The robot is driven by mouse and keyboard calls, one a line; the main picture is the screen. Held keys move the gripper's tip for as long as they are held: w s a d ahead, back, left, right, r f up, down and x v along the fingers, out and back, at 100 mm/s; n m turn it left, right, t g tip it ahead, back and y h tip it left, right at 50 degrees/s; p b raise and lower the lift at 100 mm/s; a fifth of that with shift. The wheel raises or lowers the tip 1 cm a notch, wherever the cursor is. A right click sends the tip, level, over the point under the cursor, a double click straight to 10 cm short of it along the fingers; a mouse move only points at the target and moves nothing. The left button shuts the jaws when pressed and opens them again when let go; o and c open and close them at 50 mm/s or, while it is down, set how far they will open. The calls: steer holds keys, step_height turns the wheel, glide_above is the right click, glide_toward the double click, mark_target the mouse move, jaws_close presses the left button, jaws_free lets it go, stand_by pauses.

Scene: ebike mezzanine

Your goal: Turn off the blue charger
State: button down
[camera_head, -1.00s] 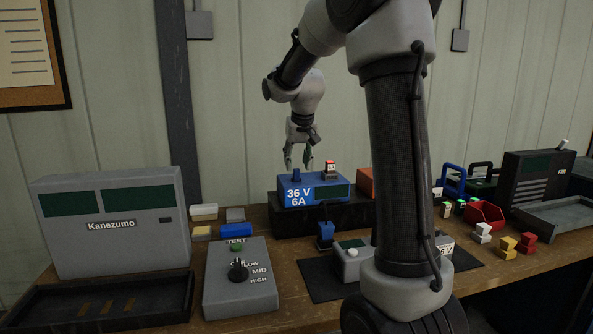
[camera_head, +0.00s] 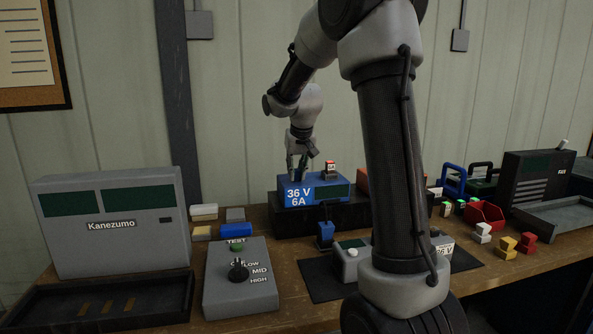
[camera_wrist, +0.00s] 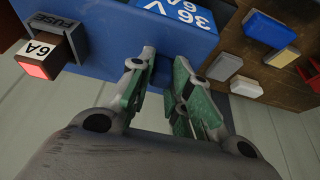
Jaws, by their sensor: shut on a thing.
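The blue charger (camera_head: 337,192), marked 36 V 6A, stands on a black base. It also shows at the top of the wrist view (camera_wrist: 100,35). A block marked FUSE 6A with a lit red end (camera_head: 330,169) sits on its top, right of my gripper in the head view; it is at the upper left in the wrist view (camera_wrist: 42,50). My gripper (camera_head: 297,172) points down at the charger's top left, where a small blue knob stands. In the wrist view its green-padded fingers (camera_wrist: 163,70) are close together around the knob, which they mostly hide.
A blue plug (camera_head: 326,233) stands in front of the charger. A grey selector box (camera_head: 240,297) and the Kanezumo unit (camera_head: 110,245) are to the left. A red bin (camera_head: 485,215) and small coloured blocks are to the right. The wall is close behind.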

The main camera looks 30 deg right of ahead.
steer(key=shift+s+a+t, duration=0.1)
steer(key=shift+s+t, duration=0.15)
steer(key=shift+t, duration=0.45)
steer(key=c, duration=1.3)
jaws_free()
steer(key=v, duration=1.2)
steer(key=shift+a, duration=0.2)
